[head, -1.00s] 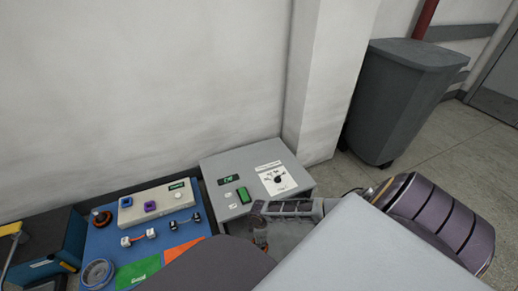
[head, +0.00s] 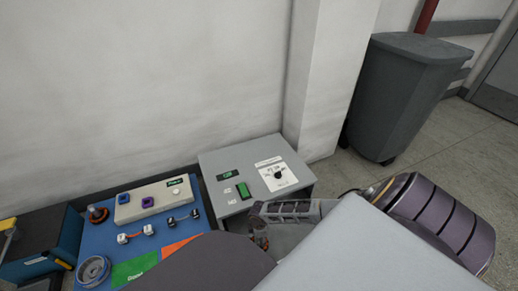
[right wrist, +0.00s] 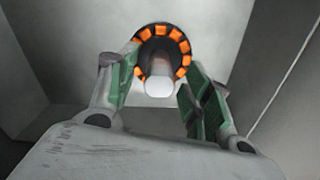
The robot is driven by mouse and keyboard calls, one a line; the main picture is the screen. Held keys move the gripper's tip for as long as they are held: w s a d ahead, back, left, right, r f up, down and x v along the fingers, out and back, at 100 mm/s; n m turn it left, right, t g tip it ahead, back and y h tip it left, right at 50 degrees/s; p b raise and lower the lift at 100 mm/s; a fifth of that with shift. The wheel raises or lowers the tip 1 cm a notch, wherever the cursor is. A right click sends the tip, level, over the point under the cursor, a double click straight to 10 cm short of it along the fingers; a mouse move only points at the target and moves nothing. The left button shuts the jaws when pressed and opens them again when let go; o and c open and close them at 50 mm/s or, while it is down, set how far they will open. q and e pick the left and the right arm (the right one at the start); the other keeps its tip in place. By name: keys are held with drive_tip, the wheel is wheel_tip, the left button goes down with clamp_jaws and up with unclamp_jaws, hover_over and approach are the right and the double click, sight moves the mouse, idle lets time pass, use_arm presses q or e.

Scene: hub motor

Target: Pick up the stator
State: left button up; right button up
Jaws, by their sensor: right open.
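The stator shows in the right wrist view as a ring of orange coils (right wrist: 184,44) around a pale central shaft. My right gripper (right wrist: 160,66) is open, with one green-padded finger on each side of the stator; I cannot tell whether either finger touches it. In the head view my right gripper (head: 259,222) is beside the front of the grey box, partly hidden by my own arm. A small brownish part below it may be the stator, but it is too small to tell. My left gripper is not in view.
A grey box (head: 225,162) with a green switch stands by the wall. A grey bin (head: 400,90) stands at right.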

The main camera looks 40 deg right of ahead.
drive_tip(key=shift+f, duration=0.2)
idle(0.4)
clamp_jaws()
